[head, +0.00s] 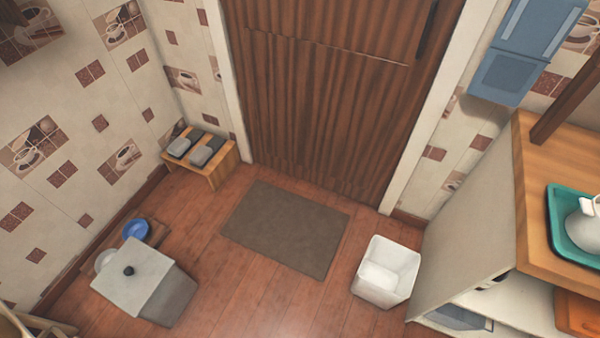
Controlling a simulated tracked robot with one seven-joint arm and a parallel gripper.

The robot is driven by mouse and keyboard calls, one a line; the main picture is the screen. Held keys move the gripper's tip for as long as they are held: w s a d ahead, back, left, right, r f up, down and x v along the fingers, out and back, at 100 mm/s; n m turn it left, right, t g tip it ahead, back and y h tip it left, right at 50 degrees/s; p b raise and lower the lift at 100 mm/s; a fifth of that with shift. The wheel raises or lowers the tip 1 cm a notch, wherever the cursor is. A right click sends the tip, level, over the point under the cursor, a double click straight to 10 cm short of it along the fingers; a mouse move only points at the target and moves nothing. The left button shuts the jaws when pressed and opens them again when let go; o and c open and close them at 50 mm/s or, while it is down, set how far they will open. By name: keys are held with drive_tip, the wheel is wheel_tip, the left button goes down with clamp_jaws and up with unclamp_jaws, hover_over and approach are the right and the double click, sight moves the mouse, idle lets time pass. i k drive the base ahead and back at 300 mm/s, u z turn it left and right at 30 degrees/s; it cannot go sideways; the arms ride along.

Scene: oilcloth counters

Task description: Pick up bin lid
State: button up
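A pale grey square lid (137,285) with a dark round knob lies on top of a darker grey bin (178,298) at the lower left of the head view. The lid covers the bin's opening, and the bin stands upright on the floor. A white open container (388,271) without a lid stands on the floor at the lower right. My gripper does not show in this view.
Behind the grey bin are a blue bowl (135,230) and a whitish dish (105,260). A low wooden bench (218,168) with shoes stands left of the door (320,90). A brown mat (287,228) lies mid-floor. A wooden-topped counter (535,215) bounds the right. The floor between is clear.

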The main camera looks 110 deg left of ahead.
sight(131, 276)
drive_tip(key=u, duration=0.3)
drive_tip(key=i, duration=0.15)
drive_tip(key=u, duration=3.25)
drive_tip(key=i, duration=0.2)
drive_tip(key=u, duration=1.45)
drive_tip(key=k, duration=0.5)
drive_tip(key=u, duration=0.2)
drive_tip(key=i, duration=0.45)
